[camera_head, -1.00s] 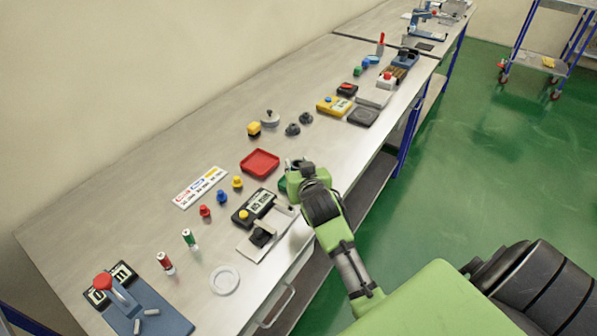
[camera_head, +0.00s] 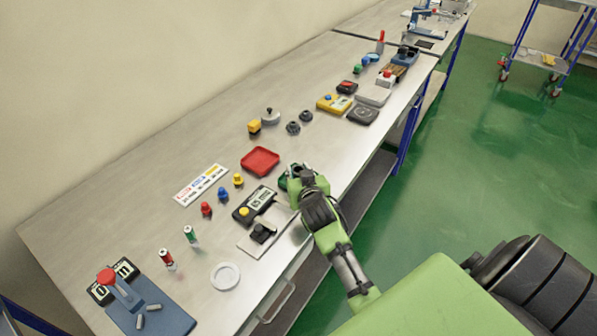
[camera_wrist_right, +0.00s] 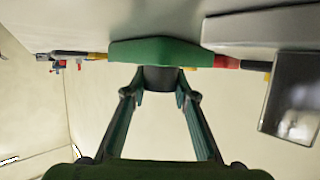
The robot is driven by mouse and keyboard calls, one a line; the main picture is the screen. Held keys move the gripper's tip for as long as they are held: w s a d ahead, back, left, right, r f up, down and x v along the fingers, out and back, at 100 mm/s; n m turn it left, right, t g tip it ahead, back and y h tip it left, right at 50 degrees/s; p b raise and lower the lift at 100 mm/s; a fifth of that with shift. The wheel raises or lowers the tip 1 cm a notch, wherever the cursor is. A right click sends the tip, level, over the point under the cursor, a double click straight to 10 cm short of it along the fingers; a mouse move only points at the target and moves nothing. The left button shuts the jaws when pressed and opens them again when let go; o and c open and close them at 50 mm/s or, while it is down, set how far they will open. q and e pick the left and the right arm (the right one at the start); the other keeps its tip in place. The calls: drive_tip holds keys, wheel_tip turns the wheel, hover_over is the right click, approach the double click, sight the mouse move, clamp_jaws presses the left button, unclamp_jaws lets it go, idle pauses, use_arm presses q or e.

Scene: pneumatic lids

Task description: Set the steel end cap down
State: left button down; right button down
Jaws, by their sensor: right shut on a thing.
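My right gripper (camera_head: 292,174) is at the table's front edge side, just right of the red tray, and its fingers are mostly hidden by my wrist in the head view. In the right wrist view the gripper (camera_wrist_right: 160,92) is shut on a short dark grey round piece, the steel end cap (camera_wrist_right: 160,77). The cap is close to a wide green tray (camera_wrist_right: 155,48); I cannot tell whether they touch. In the head view only a sliver of the green tray (camera_head: 282,183) shows beside the gripper, and the cap cannot be made out. My left gripper is out of view.
A red tray (camera_head: 260,160) lies left of the gripper. A black device with a yellow button (camera_head: 243,211) and a flat plate with a black block (camera_head: 262,233) stand nearer. Two dark round caps (camera_head: 293,128) and a grey knobbed disc (camera_head: 270,117) stand farther back.

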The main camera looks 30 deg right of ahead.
drive_tip(key=shift+s+a+f, duration=0.1)
drive_tip(key=shift+s+f, duration=0.15)
drive_tip(key=shift+f, duration=0.5)
drive_tip(key=c, duration=1.6)
unclamp_jaws()
drive_tip(key=shift+f, duration=0.25)
drive_tip(key=shift+c, duration=0.2)
drive_tip(key=shift+r, duration=0.25)
drive_tip(key=shift+w+r+p, duration=0.1)
drive_tip(key=shift+r+p, duration=0.35)
drive_tip(key=b+v, duration=0.1)
drive_tip(key=v, duration=0.9)
drive_tip(key=shift+w+r+b, duration=0.1)
drive_tip(key=shift+r+b, duration=0.1)
drive_tip(key=shift+b, duration=0.15)
drive_tip(key=shift+s+a+r, duration=0.15)
drive_tip(key=shift+s+r, duration=0.35)
drive_tip(key=shift+s, duration=0.3)
